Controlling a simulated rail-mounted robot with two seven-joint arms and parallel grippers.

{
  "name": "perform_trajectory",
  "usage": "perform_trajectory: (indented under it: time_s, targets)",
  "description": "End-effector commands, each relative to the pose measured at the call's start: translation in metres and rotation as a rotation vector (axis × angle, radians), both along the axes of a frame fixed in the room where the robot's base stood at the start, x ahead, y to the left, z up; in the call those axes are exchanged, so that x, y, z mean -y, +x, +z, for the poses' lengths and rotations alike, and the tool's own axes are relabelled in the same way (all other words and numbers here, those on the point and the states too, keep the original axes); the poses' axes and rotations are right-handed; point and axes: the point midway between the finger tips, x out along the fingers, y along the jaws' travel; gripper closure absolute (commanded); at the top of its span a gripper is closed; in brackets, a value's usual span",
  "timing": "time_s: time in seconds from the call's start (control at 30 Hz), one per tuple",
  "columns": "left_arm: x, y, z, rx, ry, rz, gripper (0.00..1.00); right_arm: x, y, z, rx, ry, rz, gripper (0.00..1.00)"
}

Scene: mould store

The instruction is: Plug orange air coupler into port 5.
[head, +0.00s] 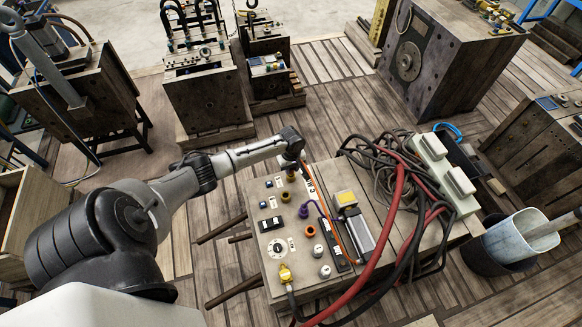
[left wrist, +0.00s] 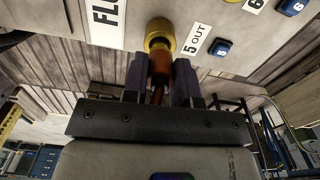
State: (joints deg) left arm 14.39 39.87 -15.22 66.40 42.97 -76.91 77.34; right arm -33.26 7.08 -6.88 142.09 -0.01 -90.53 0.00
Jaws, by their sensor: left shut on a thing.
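My left gripper (left wrist: 160,82) is shut on the orange air coupler (left wrist: 160,66), which sits between its two dark purple fingers. The brass port (left wrist: 160,36) beside the label "5 OUT" (left wrist: 197,38) is straight ahead of the coupler. The coupler's front end meets or overlaps the port's rim in the left wrist view; I cannot tell how deep it sits. In the head view the left gripper (head: 291,160) is at the far edge of the mould's panel (head: 262,205), and an orange hose runs from there toward the near side. My right gripper is not in view.
The panel carries several other ports, including an orange-ringed one (head: 310,231) and a purple coupler (head: 304,212). A yellow-topped device (head: 346,199), a tangle of dark cables (head: 375,160) and a red hose (head: 397,200) lie to the right. A bucket (head: 508,240) stands farther right.

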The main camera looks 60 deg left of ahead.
Motion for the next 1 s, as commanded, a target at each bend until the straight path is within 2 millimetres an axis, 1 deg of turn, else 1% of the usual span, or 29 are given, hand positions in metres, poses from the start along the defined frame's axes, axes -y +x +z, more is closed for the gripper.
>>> perform_trajectory:
  time_s: [0.53,1.0]
  targets:
    - [0.0005,0.0000,-0.0028,0.000,-0.001,0.001,0.97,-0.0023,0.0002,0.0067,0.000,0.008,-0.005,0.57]
    - [0.0001,-0.0002,-0.0042,0.000,0.000,0.000,0.97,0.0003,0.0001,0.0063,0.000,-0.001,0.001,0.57]
